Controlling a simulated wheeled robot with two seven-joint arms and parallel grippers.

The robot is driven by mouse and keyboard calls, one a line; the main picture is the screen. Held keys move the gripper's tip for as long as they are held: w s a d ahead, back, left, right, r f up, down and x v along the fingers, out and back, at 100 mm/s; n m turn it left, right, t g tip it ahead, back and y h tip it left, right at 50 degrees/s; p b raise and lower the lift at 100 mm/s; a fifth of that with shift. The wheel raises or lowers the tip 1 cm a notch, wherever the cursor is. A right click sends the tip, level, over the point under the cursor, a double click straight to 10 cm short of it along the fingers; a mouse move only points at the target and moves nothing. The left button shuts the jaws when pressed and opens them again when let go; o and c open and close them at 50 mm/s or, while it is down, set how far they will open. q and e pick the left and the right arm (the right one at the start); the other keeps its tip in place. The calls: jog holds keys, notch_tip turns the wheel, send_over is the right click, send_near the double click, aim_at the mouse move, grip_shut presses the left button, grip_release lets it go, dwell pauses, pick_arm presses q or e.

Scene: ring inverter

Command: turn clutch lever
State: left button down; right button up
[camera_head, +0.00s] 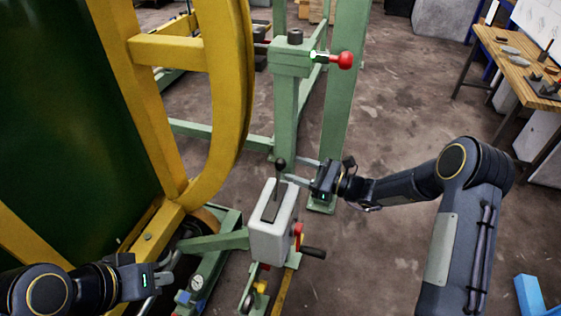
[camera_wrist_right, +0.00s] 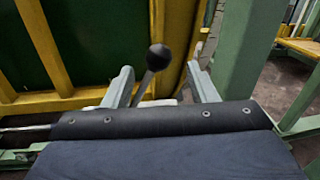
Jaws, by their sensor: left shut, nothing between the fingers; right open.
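A lever with a black ball knob (camera_head: 280,163) stands up from the slot of a pale grey box (camera_head: 270,238) near the middle of the head view. My right gripper (camera_head: 293,170) is open, its fingers pointing left at the lever just below knob height. In the right wrist view the black knob (camera_wrist_right: 159,57) and its thin rod show in the gap between the two open fingers (camera_wrist_right: 161,75). I cannot tell whether either finger touches the rod. My left gripper (camera_head: 168,272) is shut and empty at the lower left, away from the lever.
A large yellow ring frame (camera_head: 230,90) stands at the left, close to the box. A green post (camera_head: 285,115) with a red knob (camera_head: 345,60) rises behind the lever. A black handle (camera_head: 313,252) sticks out from the box's right side. A wooden workbench (camera_head: 515,65) stands far right.

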aim_at(280, 164)
jog(key=x, duration=0.6)
jog(key=shift+p, duration=0.3)
jog(key=shift+c, duration=0.3)
grip_shut()
